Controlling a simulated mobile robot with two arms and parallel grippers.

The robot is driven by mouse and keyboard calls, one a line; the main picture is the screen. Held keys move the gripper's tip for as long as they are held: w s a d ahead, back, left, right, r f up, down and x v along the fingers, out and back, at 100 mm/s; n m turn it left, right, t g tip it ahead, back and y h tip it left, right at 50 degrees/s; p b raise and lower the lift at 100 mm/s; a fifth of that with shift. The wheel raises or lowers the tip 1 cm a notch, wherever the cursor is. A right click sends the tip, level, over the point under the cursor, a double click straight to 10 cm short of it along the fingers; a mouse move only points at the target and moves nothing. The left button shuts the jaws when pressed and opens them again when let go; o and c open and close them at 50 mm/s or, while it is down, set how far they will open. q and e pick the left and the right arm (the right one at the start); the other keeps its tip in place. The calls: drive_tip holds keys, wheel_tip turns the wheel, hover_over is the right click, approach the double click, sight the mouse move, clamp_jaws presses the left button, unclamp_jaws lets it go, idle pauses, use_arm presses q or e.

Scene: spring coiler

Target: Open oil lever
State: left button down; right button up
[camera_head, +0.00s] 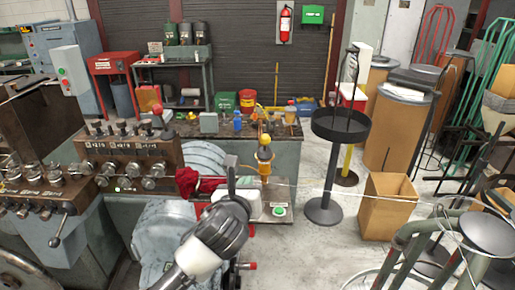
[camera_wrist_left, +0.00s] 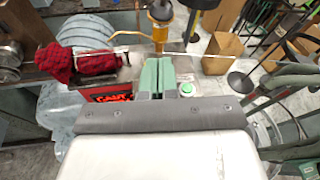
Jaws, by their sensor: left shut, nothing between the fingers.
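My right gripper is not in view.
A red cloth (camera_head: 187,181) lies left of the oiler. A green button (camera_head: 279,210) is on the machine box. A thin wire runs right from the machine. A black round stand (camera_head: 340,125) and a cardboard box (camera_head: 388,207) stand at the right, with clear floor between.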

sight(264, 144)
use_arm(q)
drive_tip(key=shift+d+r+m, duration=0.2)
drive_tip(key=shift+r+m, duration=0.25)
drive_tip(key=shift+r, duration=0.2)
drive_tip(key=shift+d+r+m, duration=0.15)
drive_tip(key=shift+r+m, duration=0.3)
drive_tip(key=shift+r, duration=0.15)
drive_tip(key=shift+w, duration=0.1)
drive_tip(key=p+x, duration=0.1)
drive_tip(key=x, duration=0.3)
drive_tip(key=r+p+x, duration=0.1)
drive_tip(key=x, duration=0.4)
drive_tip(key=p+x, duration=0.1)
drive_tip(key=x, duration=0.3)
drive_tip(key=shift+w+d+r+p, duration=0.1)
drive_tip(key=shift+w+r+p, duration=0.25)
drive_tip(key=shift+w+p, duration=0.1)
